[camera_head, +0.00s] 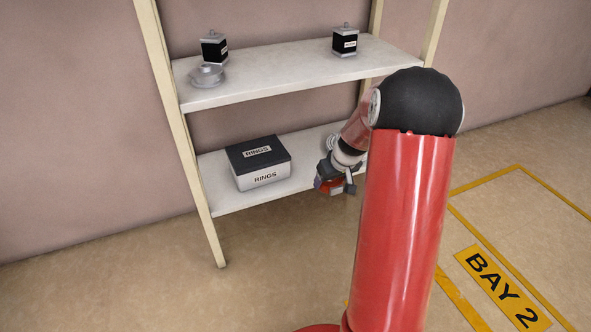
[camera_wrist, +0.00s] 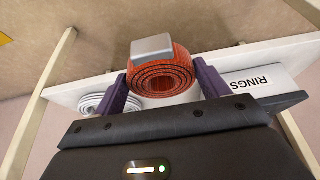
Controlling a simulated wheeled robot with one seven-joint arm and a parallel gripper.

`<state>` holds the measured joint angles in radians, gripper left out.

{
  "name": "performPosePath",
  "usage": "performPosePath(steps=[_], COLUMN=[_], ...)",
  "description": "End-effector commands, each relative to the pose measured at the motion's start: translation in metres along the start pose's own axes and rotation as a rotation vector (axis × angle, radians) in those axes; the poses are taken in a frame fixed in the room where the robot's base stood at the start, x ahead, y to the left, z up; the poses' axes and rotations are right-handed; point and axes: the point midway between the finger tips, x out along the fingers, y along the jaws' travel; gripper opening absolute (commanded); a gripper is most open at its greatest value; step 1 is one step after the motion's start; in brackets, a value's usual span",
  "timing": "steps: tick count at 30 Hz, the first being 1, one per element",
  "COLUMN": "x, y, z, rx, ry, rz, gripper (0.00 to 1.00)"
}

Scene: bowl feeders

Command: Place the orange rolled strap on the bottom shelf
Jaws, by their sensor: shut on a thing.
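The orange rolled strap (camera_wrist: 160,72) with a grey buckle sits between the two purple fingers of my gripper (camera_wrist: 162,82) in the wrist view. The gripper is shut on it. In the head view my gripper (camera_head: 334,184) is at the front edge of the bottom shelf (camera_head: 226,201), right of the RINGS box, with a little of the strap showing. The white bottom shelf also shows behind the strap in the wrist view (camera_wrist: 238,60). I cannot tell the exact gap between strap and shelf. My arm hides the shelf's right end in the head view.
A grey box with a dark lid marked RINGS (camera_head: 262,176) stands on the bottom shelf's left part. A pale coil (camera_wrist: 100,103) lies on the shelf. Wooden posts flank the shelves.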

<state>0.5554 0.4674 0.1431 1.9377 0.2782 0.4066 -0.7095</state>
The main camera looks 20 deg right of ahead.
Motion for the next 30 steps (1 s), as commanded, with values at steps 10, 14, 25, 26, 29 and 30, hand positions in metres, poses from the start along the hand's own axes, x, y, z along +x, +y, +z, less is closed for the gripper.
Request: performPosePath(steps=[10, 14, 25, 26, 29, 30], x=[0.023, 0.037, 0.068, 0.07, 0.072, 0.072], y=[0.022, 0.022, 0.022, 0.022, 0.022, 0.022], z=[-0.036, -0.069, -0.147, -0.15, -0.157, -0.158], rx=[-0.007, -0.006, -0.003, -0.003, -0.002, -0.001], ry=[0.006, 0.006, 0.006, 0.005, 0.005, 0.004], rz=[-0.002, -0.001, 0.0, 0.0, 0.0, 0.0], gripper=[0.47, 0.47, 0.47, 0.47, 0.47, 0.47])
